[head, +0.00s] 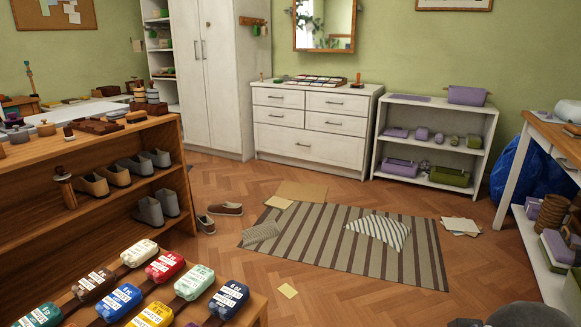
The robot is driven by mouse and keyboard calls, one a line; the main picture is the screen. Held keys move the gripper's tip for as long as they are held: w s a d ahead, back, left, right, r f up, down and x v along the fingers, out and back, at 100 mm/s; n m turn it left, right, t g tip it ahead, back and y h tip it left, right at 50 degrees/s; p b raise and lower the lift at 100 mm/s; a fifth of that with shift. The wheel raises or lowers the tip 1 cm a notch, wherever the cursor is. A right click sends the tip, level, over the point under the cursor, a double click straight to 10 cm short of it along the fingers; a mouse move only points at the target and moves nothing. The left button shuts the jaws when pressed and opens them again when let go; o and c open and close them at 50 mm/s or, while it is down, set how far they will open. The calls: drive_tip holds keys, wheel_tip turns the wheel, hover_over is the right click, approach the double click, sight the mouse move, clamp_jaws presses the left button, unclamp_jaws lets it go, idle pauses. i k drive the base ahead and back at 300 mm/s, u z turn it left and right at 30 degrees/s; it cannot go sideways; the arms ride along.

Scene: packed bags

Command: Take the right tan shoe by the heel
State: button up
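A pair of tan-brown shoes stands on the upper inner shelf of the wooden rack at left in the head view. The right tan shoe (117,176) is beside the left tan shoe (94,185), with grey shoes (136,165) to its right. The shoes are small in the picture, so I cannot tell for certain which end is the heel. A brown shoe (225,209) also lies on the floor, next to a greyish shoe (206,224). My gripper's fingers do not show in this view.
The wooden rack (165,125) holds grey boots (150,211) on its lower shelf. Labelled coloured pouches (165,266) lie on a wooden surface at front left. Papers (461,226) lie at right.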

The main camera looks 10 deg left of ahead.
sight(118, 177)
drive_tip(key=i, duration=2.3)
drive_tip(key=u, duration=1.95)
drive_tip(key=i, duration=0.95)
drive_tip(key=z, duration=0.4)
drive_tip(key=i, duration=1.1)
drive_tip(key=u, duration=0.4)
